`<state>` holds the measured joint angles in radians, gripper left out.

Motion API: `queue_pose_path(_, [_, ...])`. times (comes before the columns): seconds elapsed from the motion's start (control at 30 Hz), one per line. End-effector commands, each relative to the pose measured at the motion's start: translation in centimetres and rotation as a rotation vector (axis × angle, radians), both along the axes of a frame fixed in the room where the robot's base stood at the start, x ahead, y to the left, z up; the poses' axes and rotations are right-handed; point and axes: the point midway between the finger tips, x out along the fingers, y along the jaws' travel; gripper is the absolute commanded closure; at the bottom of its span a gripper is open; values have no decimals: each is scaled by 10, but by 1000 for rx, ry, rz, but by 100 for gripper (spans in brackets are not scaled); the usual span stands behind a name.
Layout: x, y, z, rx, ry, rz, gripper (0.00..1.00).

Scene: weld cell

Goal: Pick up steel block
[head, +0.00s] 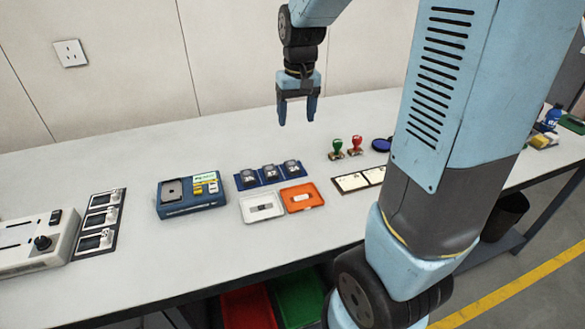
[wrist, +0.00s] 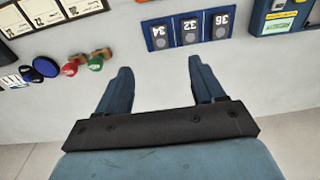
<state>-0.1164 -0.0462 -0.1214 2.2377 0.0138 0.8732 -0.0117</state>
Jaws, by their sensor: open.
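A small grey block, which may be the steel block (head: 264,207), lies in a white tray (head: 247,215) on the bench in the head view. An orange tray (head: 291,208) beside it holds a small whitish block (head: 302,198). I cannot tell the material of either block for certain. Neither block shows in the wrist view. My gripper (head: 297,120) points down, open and empty, high above the back part of the bench. In the wrist view its two fingers (wrist: 160,68) stand apart with only bare bench between them.
Behind the trays is a blue holder (head: 246,186) with three numbered slots, also in the wrist view (wrist: 188,46). A blue device (head: 192,208) stands left. Green (head: 337,147) and red (head: 355,145) stamps and a blue pad (head: 381,145) stand right. The back left bench is clear.

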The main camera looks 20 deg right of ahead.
Motion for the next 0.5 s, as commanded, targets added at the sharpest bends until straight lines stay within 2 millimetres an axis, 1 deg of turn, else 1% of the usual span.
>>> queue_pose_path(0.03, [7,0,-9,-3,19,0,32])
queue_pose_path(0.2, [23,1,-28,-11,58,1,32])
queue_pose_path(0.37, [29,0,-38,-15,75,0,32])
queue_pose_path(0.5, [30,0,-52,-16,80,0,32])
